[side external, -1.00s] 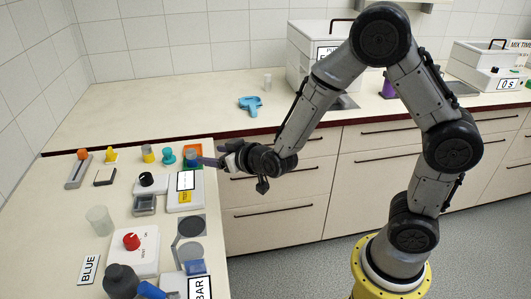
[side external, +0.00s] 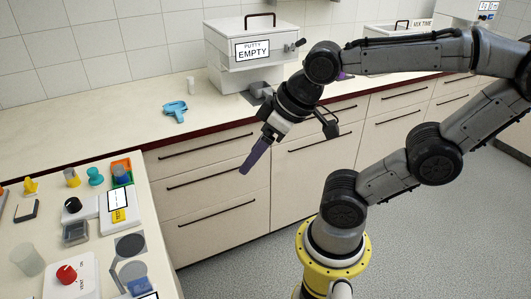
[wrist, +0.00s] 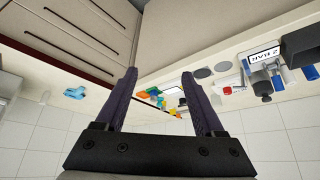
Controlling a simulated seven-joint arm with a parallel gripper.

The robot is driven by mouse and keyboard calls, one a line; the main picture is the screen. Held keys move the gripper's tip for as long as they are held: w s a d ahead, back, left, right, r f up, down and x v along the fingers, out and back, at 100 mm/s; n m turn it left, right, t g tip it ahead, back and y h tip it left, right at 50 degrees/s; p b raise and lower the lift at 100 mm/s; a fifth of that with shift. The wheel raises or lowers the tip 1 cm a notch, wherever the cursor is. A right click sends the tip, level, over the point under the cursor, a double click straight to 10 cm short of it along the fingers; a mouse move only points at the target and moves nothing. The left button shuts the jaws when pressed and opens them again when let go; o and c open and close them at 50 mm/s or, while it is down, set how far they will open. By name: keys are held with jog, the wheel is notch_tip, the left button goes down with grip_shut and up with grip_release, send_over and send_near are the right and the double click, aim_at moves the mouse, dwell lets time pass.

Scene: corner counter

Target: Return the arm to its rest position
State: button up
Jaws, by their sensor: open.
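My gripper (side external: 247,168) hangs in the side external view in front of the drawer fronts, clear of the counters, with its dark purple fingers pointing down and left. In the wrist view, my gripper (wrist: 160,78) has its two fingers well apart with nothing between them. My arm is folded, with its upper links reaching to the right edge of the side external view. No object touches the gripper.
The left counter holds a green and orange tray (side external: 129,182) with a blue piece, a white VENT box (side external: 83,285) with a red knob, and a clear cup (side external: 27,260). A blue tool (side external: 175,110) and a putty box (side external: 255,75) stand on the back counter.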

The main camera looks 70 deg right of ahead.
jog(key=shift+s+d+f, duration=0.1)
jog(key=shift+s+d, duration=0.1)
jog(key=shift+s, duration=0.85)
dwell(0.5)
